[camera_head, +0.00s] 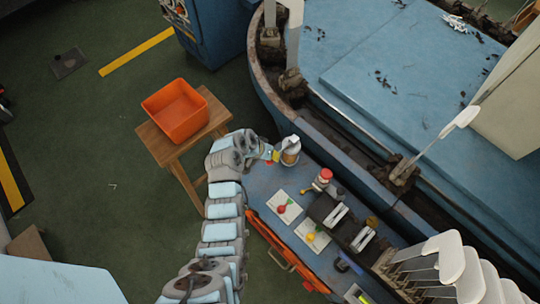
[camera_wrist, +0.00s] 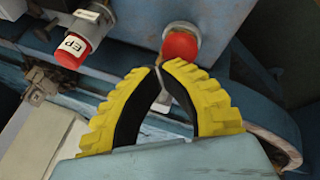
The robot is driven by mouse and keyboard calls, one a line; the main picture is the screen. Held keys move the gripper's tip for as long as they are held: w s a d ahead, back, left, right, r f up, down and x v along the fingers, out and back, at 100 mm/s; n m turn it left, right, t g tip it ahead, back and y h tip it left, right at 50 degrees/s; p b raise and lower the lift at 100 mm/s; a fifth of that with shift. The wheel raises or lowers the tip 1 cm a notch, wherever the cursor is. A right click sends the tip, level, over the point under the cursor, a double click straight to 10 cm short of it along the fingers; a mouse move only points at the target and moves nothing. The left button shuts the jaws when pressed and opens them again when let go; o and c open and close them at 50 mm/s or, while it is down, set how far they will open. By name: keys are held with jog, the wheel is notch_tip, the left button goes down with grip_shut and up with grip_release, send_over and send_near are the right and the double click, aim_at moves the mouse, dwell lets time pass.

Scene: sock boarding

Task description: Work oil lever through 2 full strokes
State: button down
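A red ball knob (camera_wrist: 181,46) on a pale fitting shows just beyond my fingertips in the wrist view. It may be the oil lever's knob, but I cannot tell for sure. My gripper (camera_wrist: 159,67) has yellow ribbed fingers with black inner pads. Its tips are nearly together, and the right tip overlaps the lower edge of the red ball. I see no thing clearly held; a small grey-white part shows between the fingers. In the head view my gripper (camera_head: 273,156) is beside a pale canister (camera_head: 290,151) at the bench's upper-left end. The lever itself is not clear there.
A red cap labelled EP (camera_wrist: 71,53) sits left of the ball. In the head view, white plates with a red knob (camera_head: 282,209) and a yellow knob (camera_head: 310,237) lie on the blue bench (camera_head: 262,194). White sock forms (camera_head: 442,248) stand lower right. An orange bin (camera_head: 176,109) stands left.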

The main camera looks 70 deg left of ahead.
jog(key=shift+s+f+b, duration=0.1)
jog(key=shift+f+b, duration=0.5)
jog(key=shift+f, duration=0.45)
dwell(1.2)
jog(key=shift+r, duration=0.15)
dwell(0.4)
jog(key=shift+w+r+p, duration=0.15)
jog(key=shift+r+p, duration=0.65)
jog(key=shift+r, duration=0.5)
jog(key=shift+w+r+p, duration=0.1)
jog(key=shift+r+p, duration=0.7)
jog(key=shift+r, duration=0.45)
jog(key=shift+r, duration=0.1)
jog(key=shift+w+a+r+p, duration=0.15)
jog(key=shift+r+p, duration=0.6)
jog(key=shift+r, duration=0.5)
jog(key=shift+w+a+r+p, duration=0.15)
jog(key=shift+r+p, duration=0.55)
jog(key=shift+r, duration=0.5)
jog(key=shift+d, duration=0.1)
